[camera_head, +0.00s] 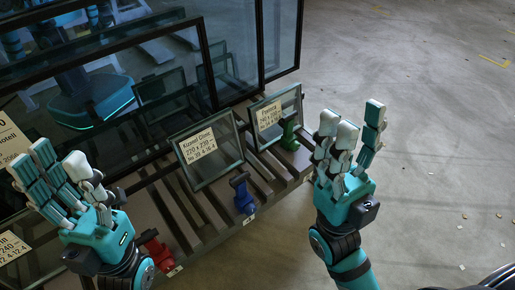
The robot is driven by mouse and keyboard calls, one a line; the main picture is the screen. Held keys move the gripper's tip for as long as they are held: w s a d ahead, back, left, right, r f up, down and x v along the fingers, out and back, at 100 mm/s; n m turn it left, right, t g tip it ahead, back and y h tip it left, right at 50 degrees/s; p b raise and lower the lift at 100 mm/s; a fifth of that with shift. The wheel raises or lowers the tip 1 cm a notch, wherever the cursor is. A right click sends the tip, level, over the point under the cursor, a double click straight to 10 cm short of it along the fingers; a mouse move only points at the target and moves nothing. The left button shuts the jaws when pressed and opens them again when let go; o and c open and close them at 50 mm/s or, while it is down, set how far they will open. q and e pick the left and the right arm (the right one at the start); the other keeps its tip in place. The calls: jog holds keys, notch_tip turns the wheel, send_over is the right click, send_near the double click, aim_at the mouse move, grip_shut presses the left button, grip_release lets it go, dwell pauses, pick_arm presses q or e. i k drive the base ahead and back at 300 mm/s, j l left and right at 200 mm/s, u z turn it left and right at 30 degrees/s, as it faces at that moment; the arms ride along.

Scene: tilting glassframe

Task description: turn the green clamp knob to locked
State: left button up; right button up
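The green clamp knob (290,136) sits upright on the slatted rack, at the lower right corner of the small framed glass pane (276,112) with a cream label. Whether it stands locked or unlocked cannot be told at this size. My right gripper (349,126) is just to the right of the green knob, apart from it in the picture, with its fingers extended upward, open and empty. My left gripper (52,168) is far off at the left, in front of the rack, its fingers also spread open and empty.
A blue clamp knob (242,193) stands on the rack by a second labelled pane (210,153). A red clamp knob (158,252) is near my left wrist. Large dark-framed glass panels (230,50) stand behind. The concrete floor (430,130) at the right is open.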

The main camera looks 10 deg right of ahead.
aim_at(295, 146)
jog(key=u, duration=2.9)
jog(key=k+l+u, duration=0.3)
jog(key=k, duration=0.2)
jog(key=k+l+u, duration=0.25)
jog(key=k, duration=0.3)
jog(key=k+l+u, duration=0.1)
jog(key=k+u, duration=0.2)
jog(key=k, duration=0.95)
jog(key=k+l, duration=0.15)
jog(key=k, duration=0.55)
jog(key=l, duration=0.85)
jog(key=k, duration=0.05)
